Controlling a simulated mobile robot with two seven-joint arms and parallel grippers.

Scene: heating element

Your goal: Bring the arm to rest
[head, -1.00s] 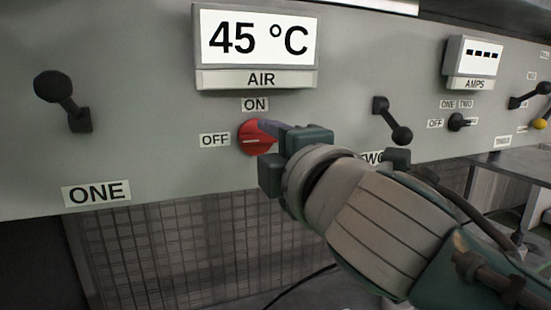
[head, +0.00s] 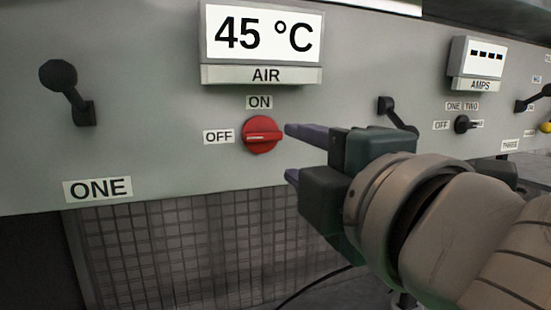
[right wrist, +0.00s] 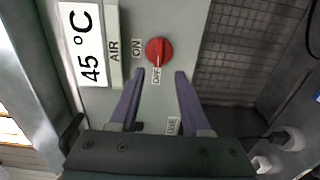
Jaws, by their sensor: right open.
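My right gripper (head: 290,152) is in front of the grey control panel, just right of the red knob (head: 262,135) and apart from it. Its two purple-tipped fingers are spread with nothing between them. In the right wrist view the open fingers (right wrist: 158,88) point toward the panel, and the red knob (right wrist: 158,51) lies beyond their tips. The knob's pale line points toward the OFF label (head: 218,137). My left gripper is not in view.
The panel carries a display (head: 262,33) reading 45 °C, a black lever (head: 68,90) above the ONE label, another black lever (head: 393,115) partly behind my gripper, and an AMPS display (head: 477,57). A mesh grille (head: 190,245) lies below the panel.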

